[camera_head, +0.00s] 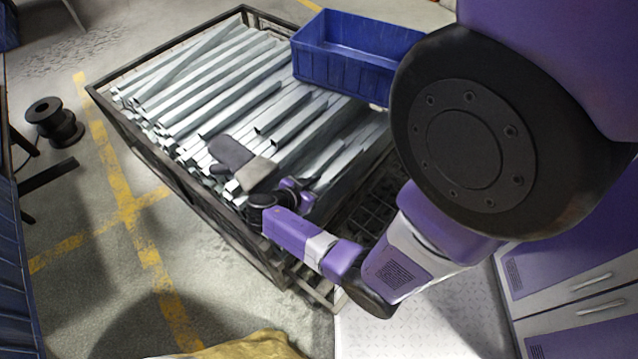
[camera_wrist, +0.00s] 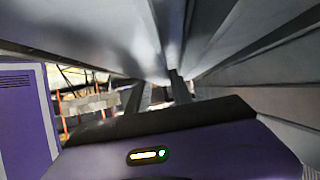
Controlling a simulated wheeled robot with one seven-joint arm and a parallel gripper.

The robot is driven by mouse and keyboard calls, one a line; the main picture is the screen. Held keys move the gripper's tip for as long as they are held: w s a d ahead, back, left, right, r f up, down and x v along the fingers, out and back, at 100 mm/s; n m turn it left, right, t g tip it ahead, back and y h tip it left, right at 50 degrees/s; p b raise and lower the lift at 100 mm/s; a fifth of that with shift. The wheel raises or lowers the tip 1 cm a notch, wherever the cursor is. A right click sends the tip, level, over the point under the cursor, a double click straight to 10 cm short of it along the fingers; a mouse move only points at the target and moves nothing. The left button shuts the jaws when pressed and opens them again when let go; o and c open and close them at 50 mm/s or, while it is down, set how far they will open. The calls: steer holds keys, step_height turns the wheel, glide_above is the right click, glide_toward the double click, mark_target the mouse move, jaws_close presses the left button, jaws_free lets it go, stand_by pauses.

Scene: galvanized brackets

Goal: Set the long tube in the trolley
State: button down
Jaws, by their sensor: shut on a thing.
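The trolley (camera_head: 165,168) is a dark metal-framed cart holding many pale galvanized tubes (camera_head: 215,85) laid side by side at a slant. My gripper (camera_head: 308,184) is low at the trolley's near side, among the near ends of the tubes. In the wrist view, its dark fingers (camera_wrist: 158,94) are close together against grey metal. They are shut on a tube (camera_wrist: 95,32), whose smooth grey face fills the upper left. Which tube this is in the head view, and how far it is lifted, I cannot tell; its far end is hidden.
A blue bin (camera_head: 345,60) rests across the trolley's back right. A grey glove (camera_head: 238,160) lies on the tubes beside my gripper. A black spool (camera_head: 55,120) stands on the floor at left. Open floor with yellow lines lies left and in front of the trolley.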

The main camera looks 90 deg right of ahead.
steer(key=c, duration=1.1)
jaws_free()
steer(key=shift+r, duration=0.1)
steer(key=v, duration=0.7)
steer(key=shift+w+a+p, duration=0.15)
steer(key=shift+w+p, duration=0.05)
steer(key=shift+p, duration=0.15)
steer(key=shift+s, duration=0.1)
